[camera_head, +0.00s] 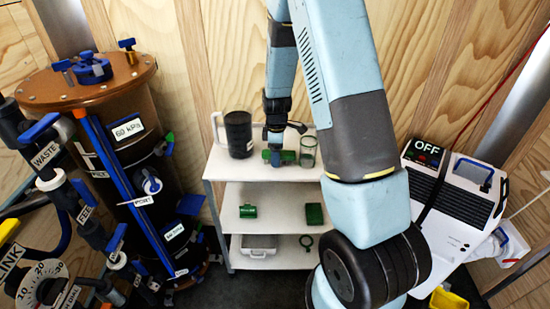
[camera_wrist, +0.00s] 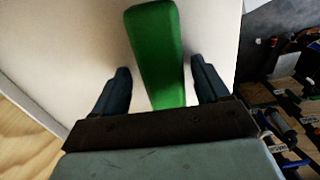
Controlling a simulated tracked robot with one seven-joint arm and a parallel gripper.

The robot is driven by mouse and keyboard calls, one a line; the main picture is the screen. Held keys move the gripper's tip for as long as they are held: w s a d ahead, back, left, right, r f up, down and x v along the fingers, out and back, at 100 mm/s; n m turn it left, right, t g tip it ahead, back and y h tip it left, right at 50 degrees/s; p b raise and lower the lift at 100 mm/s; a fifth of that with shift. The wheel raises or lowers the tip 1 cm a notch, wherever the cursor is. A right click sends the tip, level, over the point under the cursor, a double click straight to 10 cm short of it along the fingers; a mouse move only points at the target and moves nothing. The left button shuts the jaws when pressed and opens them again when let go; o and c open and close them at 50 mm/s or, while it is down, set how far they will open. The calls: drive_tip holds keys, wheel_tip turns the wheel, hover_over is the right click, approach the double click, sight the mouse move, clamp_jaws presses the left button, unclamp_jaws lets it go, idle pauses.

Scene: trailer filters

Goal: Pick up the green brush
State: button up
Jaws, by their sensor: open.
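The green brush (camera_wrist: 157,50) shows in the wrist view as a long, smooth green bar; no bristles can be seen. It runs between the two dark fingers of my gripper (camera_wrist: 160,66), with a gap on each side. My gripper is open, with its fingers on either side of the bar. In the head view my gripper (camera_head: 276,154) is low over the white cart's top shelf (camera_head: 222,165). Green parts of the brush (camera_head: 289,156) show beside the fingers there; the rest is hidden by the gripper.
A black jar (camera_head: 238,134) stands left of my gripper, and a clear green-tinted cup (camera_head: 308,151) stands close on its right. Lower shelves hold a green cylinder (camera_head: 247,211), a green block (camera_head: 314,214), a green ring (camera_head: 306,242) and a white case (camera_head: 258,251).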

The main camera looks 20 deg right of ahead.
drive_tip(key=shift+c, duration=0.2)
drive_tip(key=c, duration=1)
drive_tip(key=shift+r, duration=0.1)
drive_tip(key=shift+c, duration=0.2)
wheel_tip(320, 180, up, 18)
